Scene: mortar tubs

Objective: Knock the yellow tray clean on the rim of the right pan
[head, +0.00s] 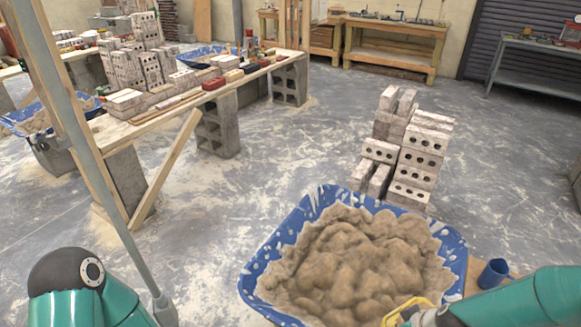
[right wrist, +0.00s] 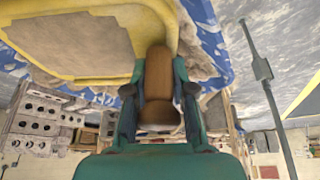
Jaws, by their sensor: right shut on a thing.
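The blue pan (head: 262,265), splashed white on its rim, stands in the lower middle of the head view with a lumpy heap of beige mortar (head: 350,255) in it. My right gripper (right wrist: 158,92) is shut on the brown handle of the yellow tray (right wrist: 105,77). In the head view only a small yellow part of the tray (head: 405,307) shows, over the pan's near right side. The blue, white-spotted rim also shows close to the tray in the right wrist view (right wrist: 208,32); I cannot tell whether they touch. My left gripper is out of view.
A blue cup (head: 493,272) stands right of the pan. Stacked bricks (head: 405,150) rise just behind it. A plank bench (head: 185,97) on blocks holds bricks and tools at left, with a pole and wooden brace before it. The floor between is clear.

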